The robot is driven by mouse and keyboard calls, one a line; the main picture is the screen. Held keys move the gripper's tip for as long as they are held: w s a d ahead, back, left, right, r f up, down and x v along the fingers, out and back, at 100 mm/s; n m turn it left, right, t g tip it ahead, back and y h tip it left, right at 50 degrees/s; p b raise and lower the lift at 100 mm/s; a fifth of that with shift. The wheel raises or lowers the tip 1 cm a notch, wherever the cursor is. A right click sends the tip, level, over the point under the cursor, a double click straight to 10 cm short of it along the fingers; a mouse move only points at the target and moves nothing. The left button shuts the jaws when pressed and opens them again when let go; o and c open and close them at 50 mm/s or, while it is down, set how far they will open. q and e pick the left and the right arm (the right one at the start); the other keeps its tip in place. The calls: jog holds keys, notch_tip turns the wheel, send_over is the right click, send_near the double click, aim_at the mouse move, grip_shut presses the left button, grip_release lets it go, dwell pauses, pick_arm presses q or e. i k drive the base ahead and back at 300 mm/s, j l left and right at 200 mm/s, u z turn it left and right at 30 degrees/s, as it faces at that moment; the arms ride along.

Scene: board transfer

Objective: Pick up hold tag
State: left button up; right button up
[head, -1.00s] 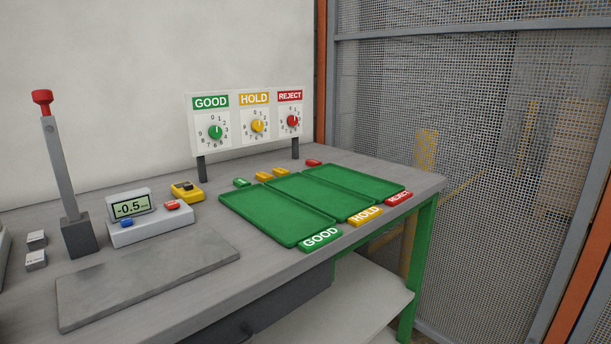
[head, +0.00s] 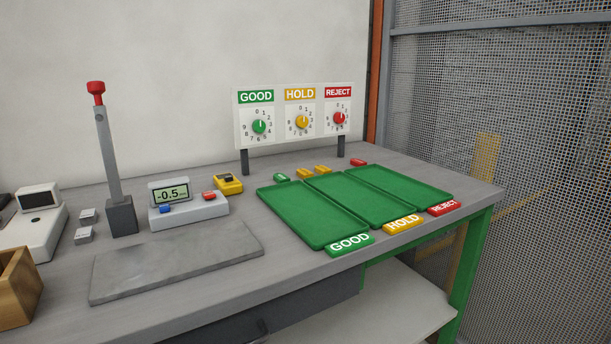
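Two small yellow tags (head: 304,173) lie side by side on the bench behind the green trays. A green tag (head: 282,177) lies to their left and a red tag (head: 358,162) to their right. A yellow HOLD label (head: 403,223) sits at the front edge of the middle tray (head: 375,229). A yellow HOLD sign with a dial (head: 301,121) is on the board behind. Neither of my grippers shows in the head view.
Green GOOD (head: 349,244) and red REJECT (head: 444,208) labels flank the HOLD label. A grey plate (head: 175,262), a gauge reading -0.5 (head: 188,211), a yellow device (head: 228,184) and a red-topped post (head: 109,155) stand left. A wooden box (head: 14,290) is at far left.

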aim_at(303, 173)
jog(key=i+l+u, duration=0.1)
jog(key=l, duration=0.25)
jog(key=i+l+u, duration=0.1)
jog(key=i+l, duration=0.2)
jog(key=i+l+u, duration=0.1)
jog(key=l, duration=0.35)
jog(key=i, duration=0.1)
